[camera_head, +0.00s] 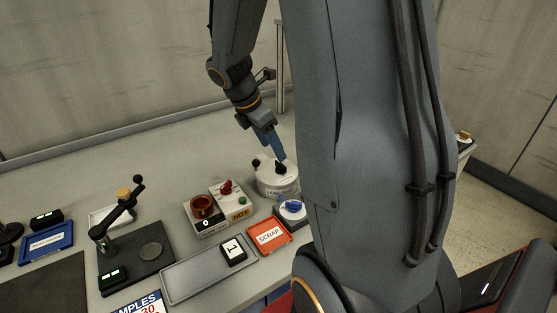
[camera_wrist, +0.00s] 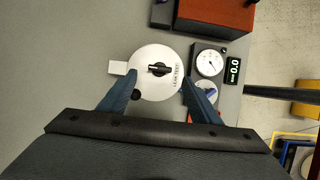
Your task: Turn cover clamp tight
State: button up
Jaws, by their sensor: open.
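A round white drum (camera_head: 278,184) stands on the bench, with a black knob (camera_head: 281,168) on its lid that looks like the cover clamp. In the wrist view the drum lid (camera_wrist: 148,86) lies below my gripper, and the black bar-shaped knob (camera_wrist: 159,70) is near its middle, its bar lying roughly left to right. My gripper (camera_wrist: 161,76) is open, with one blue finger on each side of the knob and apart from it. In the head view my gripper (camera_head: 278,153) points down just above the drum. The exact height gap is hard to tell.
A dial gauge box (camera_wrist: 209,63) and a small black display (camera_wrist: 233,70) stand right of the drum. A red-brown block (camera_wrist: 215,14) is beyond. In the head view, an orange scrap tray (camera_head: 268,247) and a blue-knobbed unit (camera_head: 291,220) sit in front.

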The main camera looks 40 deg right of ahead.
aim_at(280, 164)
jog(key=x, duration=0.7)
jog(key=shift+p, duration=0.35)
jog(key=shift+a, duration=0.1)
jog(key=c, duration=1)
